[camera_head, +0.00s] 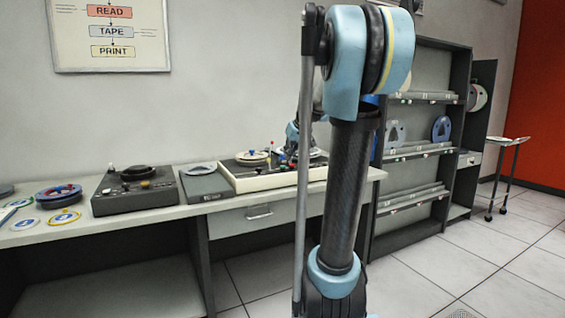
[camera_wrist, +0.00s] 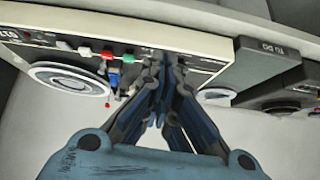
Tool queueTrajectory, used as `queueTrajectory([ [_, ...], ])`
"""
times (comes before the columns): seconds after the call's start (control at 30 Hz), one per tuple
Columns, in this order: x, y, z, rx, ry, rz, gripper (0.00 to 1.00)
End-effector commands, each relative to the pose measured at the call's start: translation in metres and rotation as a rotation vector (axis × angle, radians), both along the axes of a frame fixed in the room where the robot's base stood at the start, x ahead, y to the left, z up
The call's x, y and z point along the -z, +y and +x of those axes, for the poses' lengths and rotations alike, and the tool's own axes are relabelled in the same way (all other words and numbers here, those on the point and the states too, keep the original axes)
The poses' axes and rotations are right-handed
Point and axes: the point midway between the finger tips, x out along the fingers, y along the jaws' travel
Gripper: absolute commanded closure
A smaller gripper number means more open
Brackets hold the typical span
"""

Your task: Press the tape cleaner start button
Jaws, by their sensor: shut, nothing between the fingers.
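A cream-sided deck (camera_head: 275,178) with reels and small coloured controls stands on the desk, partly behind my arm. In the wrist view the deck (camera_wrist: 200,78) shows a red button (camera_wrist: 107,54), a green button (camera_wrist: 128,59) and a white button (camera_wrist: 85,51) along one edge. My gripper (camera_wrist: 167,75) is shut and empty, its tips over the deck to the right of the green button. Whether they touch it I cannot tell. No readable label tells which control is the tape cleaner start button. In the head view the fingertips are hidden.
A grey tray (camera_head: 205,186) marked TO DO in the wrist view (camera_wrist: 265,68) stands beside the deck. Left of it are a dark box (camera_head: 120,202) with knobs and several reels, including a blue one (camera_head: 59,195). A shelf rack (camera_head: 412,170) stands to the right.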

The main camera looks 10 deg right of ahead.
Motion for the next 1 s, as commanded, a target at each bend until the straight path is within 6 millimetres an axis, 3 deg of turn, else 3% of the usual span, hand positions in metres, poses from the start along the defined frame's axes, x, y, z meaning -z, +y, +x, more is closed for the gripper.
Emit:
queueTrajectory([
  [0.03,-0.008,-0.004,0.023,-0.004,-0.023,0.000,1.00],
  [0.1,-0.018,-0.009,0.048,-0.011,-0.054,0.000,1.00],
  [0.2,-0.028,-0.015,0.076,-0.018,-0.089,-0.001,1.00],
  [0.33,-0.035,-0.021,0.099,-0.023,-0.118,-0.003,1.00],
  [0.47,-0.038,-0.023,0.108,-0.024,-0.130,-0.004,1.00],
  [0.8,-0.037,-0.024,0.108,-0.024,-0.131,-0.004,1.00],
  [1.0,-0.027,-0.020,0.118,-0.025,-0.130,-0.004,1.00],
])
